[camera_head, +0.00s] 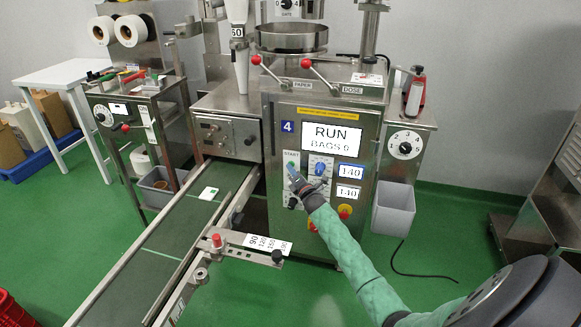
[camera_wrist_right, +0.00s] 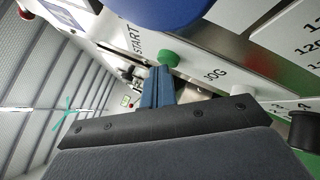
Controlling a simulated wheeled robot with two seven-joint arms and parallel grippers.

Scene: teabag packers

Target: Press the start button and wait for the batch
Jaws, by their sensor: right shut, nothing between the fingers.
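The packer's front panel (camera_head: 275,200) carries a white display (camera_head: 333,138) that reads RUN, BAGS 0. The green start button (camera_head: 291,165) sits under the START label, left of a blue knob (camera_head: 320,168). My right gripper (camera_head: 294,176) is shut and empty, its tips just at the button. In the right wrist view the shut blue fingers (camera_wrist_right: 158,85) point at the green button (camera_wrist_right: 169,57); I cannot tell whether they touch it. A white and green packet (camera_head: 208,193) lies on the conveyor belt (camera_head: 190,218). My left gripper is not in view.
Red-knobbed levers (camera_head: 270,72) stand above. A grey bin (camera_head: 394,210) hangs at the right side.

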